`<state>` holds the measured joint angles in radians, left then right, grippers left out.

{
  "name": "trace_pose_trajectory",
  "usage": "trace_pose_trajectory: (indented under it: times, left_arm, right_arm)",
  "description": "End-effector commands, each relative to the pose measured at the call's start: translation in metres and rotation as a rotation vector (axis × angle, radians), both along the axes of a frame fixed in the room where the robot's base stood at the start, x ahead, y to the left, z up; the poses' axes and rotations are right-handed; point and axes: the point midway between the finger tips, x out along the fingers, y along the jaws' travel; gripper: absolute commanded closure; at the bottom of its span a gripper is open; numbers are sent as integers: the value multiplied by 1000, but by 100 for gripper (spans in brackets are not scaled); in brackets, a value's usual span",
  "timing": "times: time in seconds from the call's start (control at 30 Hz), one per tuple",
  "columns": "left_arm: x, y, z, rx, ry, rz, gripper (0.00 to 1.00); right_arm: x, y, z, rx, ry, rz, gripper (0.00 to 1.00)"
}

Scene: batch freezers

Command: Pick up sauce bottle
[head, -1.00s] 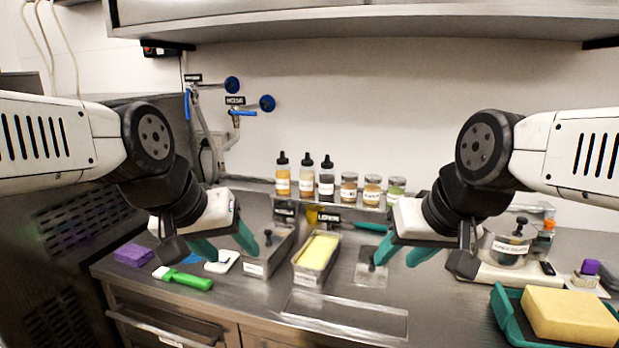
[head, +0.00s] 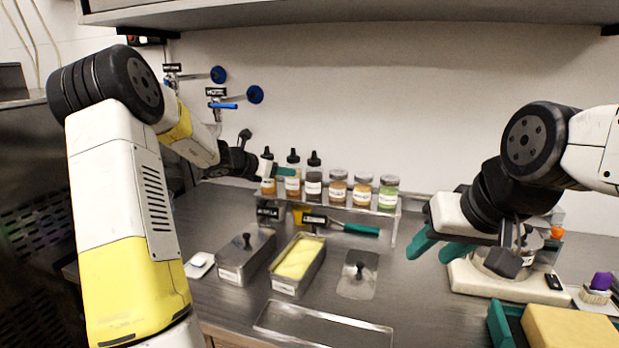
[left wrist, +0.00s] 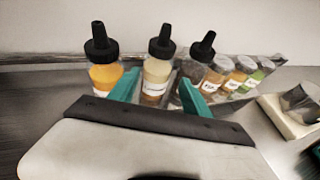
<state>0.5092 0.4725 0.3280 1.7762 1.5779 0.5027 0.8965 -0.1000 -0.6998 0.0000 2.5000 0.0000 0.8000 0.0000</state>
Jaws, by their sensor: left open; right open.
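Three sauce bottles with black nozzle caps stand in a row on a clear rack: an orange one (head: 268,186), a tan one (head: 293,185) and a dark brown one (head: 314,186). In the left wrist view the tan bottle (left wrist: 156,78) appears between the teal fingers of my left gripper (left wrist: 160,92); the orange bottle (left wrist: 104,76) is left and the dark bottle (left wrist: 190,72) right, partly covered by a finger. In the head view my left gripper (head: 283,172) is at the bottles, open; contact cannot be told. My right gripper (head: 436,246) is open and empty over the counter.
Jars (head: 362,189) stand right of the bottles on the rack (head: 397,222). In front are a lidded steel pan (head: 262,248), a pan with yellow contents (head: 299,258) and a flat lid (head: 358,282). A yellow sponge (head: 570,330) is at the lower right.

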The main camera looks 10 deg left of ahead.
Motion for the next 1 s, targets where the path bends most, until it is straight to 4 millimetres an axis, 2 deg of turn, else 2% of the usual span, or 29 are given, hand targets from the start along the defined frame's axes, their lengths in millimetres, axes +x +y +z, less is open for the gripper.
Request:
trace_pose_trajectory:
  times: [0.07,0.6,0.9,1.0]
  left_arm:
    - [7,2,-4,-23,8,18,44]
    - [61,-29,-32,-22,7,14,44]
    - [65,-31,-35,-20,7,15,44]
    - [65,-31,-34,-20,7,14,61]
  right_arm:
    - [0,0,0,0,0,0,58]
    - [0,0,0,0,0,0,58]
    - [0,0,0,0,0,0,58]
    - [0,0,0,0,0,0,58]
